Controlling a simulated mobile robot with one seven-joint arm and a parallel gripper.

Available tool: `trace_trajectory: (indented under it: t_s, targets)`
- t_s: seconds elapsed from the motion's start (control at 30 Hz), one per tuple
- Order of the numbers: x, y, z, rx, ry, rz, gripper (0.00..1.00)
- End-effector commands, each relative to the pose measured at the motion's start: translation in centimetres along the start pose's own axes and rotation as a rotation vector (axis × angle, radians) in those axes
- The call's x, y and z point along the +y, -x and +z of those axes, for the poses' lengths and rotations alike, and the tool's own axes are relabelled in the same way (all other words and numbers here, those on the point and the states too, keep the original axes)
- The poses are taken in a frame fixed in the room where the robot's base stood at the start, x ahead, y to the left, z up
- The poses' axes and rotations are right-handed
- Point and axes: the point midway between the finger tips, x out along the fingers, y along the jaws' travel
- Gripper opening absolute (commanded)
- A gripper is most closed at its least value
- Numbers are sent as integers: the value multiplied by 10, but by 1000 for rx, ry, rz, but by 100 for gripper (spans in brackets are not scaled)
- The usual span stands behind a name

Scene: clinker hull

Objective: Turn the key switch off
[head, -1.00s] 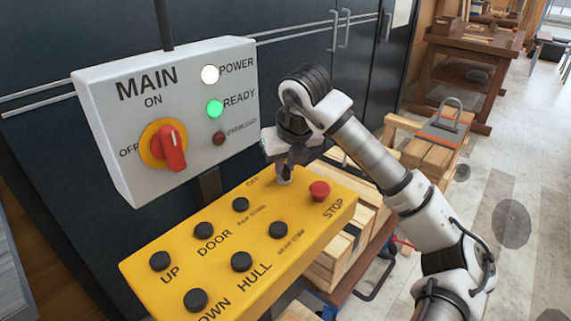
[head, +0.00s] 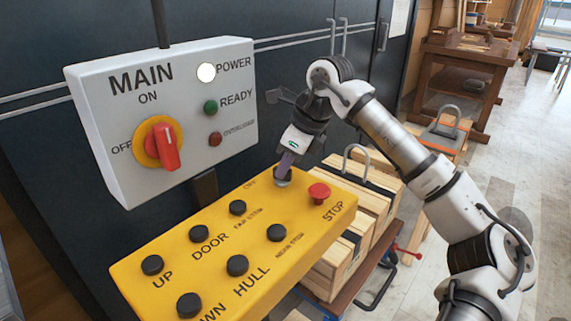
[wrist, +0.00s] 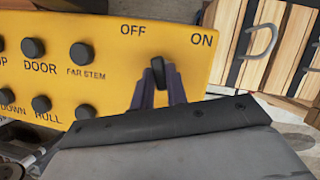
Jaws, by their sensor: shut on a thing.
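The key switch (head: 283,180) is at the far end of the yellow control panel (head: 150,290), near the red STOP button. In the wrist view the black key (wrist: 158,70) sits below the OFF and ON labels, its upper end leaning slightly left, toward the OFF side. My gripper (head: 285,170) reaches down from above and is shut on the key; its two fingers (wrist: 160,90) lie on either side of it. The fingers hide the lower part of the switch.
The red STOP button (head: 319,193) is close to the right of my gripper. The grey MAIN box (head: 110,110) stands behind, with its POWER lamp (head: 207,72) lit white and READY lamp (head: 211,107) dark green. Timber (head: 345,240) is stacked on the right.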

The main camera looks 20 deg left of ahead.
Motion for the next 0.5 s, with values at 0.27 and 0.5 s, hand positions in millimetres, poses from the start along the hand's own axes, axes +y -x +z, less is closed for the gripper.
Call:
trace_trajectory:
  t_s: [0.27, 0.5]
  targets:
    - [-2, 1, 1, -1, 127, 50, 0]
    - [-2, 1, 1, 0, 170, 68, 0]
